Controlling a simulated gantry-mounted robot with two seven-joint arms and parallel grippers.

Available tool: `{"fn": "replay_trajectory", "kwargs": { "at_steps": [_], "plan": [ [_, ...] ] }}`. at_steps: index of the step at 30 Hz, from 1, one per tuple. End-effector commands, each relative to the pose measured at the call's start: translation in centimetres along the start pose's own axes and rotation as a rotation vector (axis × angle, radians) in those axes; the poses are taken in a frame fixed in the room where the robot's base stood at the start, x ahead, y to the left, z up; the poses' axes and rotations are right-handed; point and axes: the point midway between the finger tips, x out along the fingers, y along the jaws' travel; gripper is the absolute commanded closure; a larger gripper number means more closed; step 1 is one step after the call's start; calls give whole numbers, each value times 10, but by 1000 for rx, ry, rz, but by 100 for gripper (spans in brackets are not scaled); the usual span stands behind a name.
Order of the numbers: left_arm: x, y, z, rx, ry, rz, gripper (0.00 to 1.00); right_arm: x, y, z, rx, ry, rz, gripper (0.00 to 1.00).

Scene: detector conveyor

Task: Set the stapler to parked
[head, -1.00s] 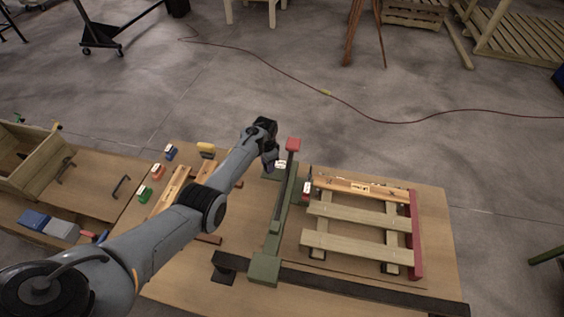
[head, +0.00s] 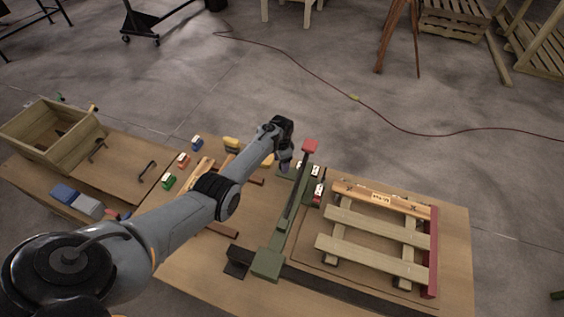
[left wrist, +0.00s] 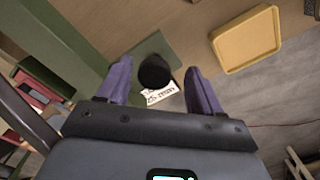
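I cannot tell for sure which part is the stapler. A green beam (head: 286,220) with a red end block (head: 310,146) reaches away from a dark rail (head: 340,287), left of the wooden pallet (head: 375,239). My left gripper (head: 284,163) is low beside the beam's far end, on its left. In the left wrist view its two purple fingers are apart, on either side of a round black knob (left wrist: 155,71). I cannot tell whether they touch it. The knob stands by a green plate and a white label (left wrist: 161,95) whose words are unreadable. My right gripper is out of view.
A yellow tray (left wrist: 246,40) lies near the gripper in the left wrist view. Several small coloured blocks, one green (head: 168,181) and one blue (head: 196,142), lie left of my arm. A wooden box (head: 50,135) stands at left.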

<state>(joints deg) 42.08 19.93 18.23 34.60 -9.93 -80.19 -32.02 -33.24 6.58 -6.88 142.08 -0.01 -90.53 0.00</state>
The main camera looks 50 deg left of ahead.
Motion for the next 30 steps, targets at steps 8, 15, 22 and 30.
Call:
{"fn": "replay_trajectory", "kwargs": {
  "at_steps": [8,15,22,30],
  "plan": [
    [-5,1,-1,2,2,0,35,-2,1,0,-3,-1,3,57],
    [-35,1,-1,2,3,0,35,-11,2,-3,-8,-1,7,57],
    [-74,0,-1,0,4,0,35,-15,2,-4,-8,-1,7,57],
    [-103,1,-1,1,2,1,35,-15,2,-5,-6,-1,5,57]
  ]
}}
